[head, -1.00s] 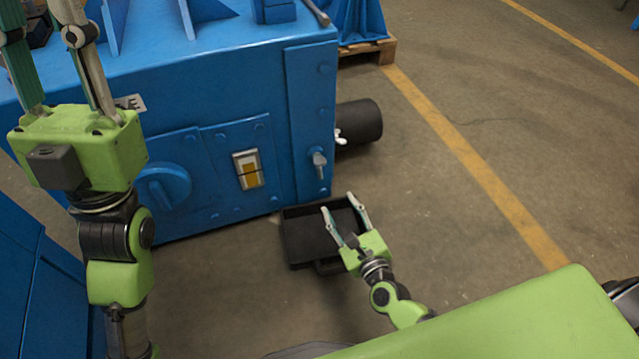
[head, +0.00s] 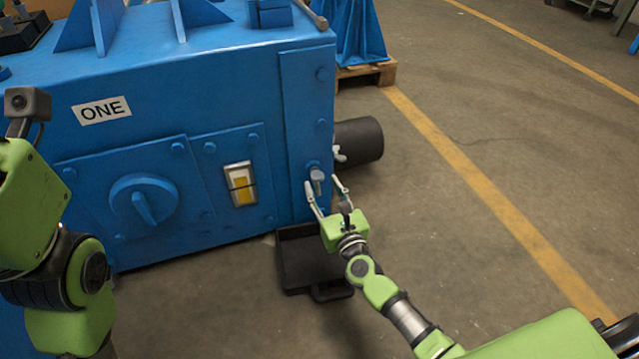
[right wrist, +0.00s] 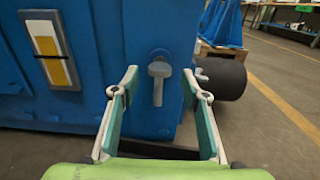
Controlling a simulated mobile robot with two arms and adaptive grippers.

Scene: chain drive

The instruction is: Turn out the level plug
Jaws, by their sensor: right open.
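The level plug (head: 317,176) is a small grey T-shaped piece low on the right end of the blue housing (head: 200,90). It also shows in the right wrist view (right wrist: 158,80), its stem hanging down from a round boss. My right gripper (head: 323,186) is open and empty, pointing at the plug. In the right wrist view its two fingers (right wrist: 160,85) stand either side of the plug, with clear gaps and no contact visible. My left arm is at the left edge of the head view; its fingers are out of sight.
A black tray (head: 296,262) lies on the floor below the plug. A sight glass (head: 240,184) with yellow fluid and a blue rotary knob (head: 143,200) are left of the plug. A dark cylinder (head: 360,140) juts out behind.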

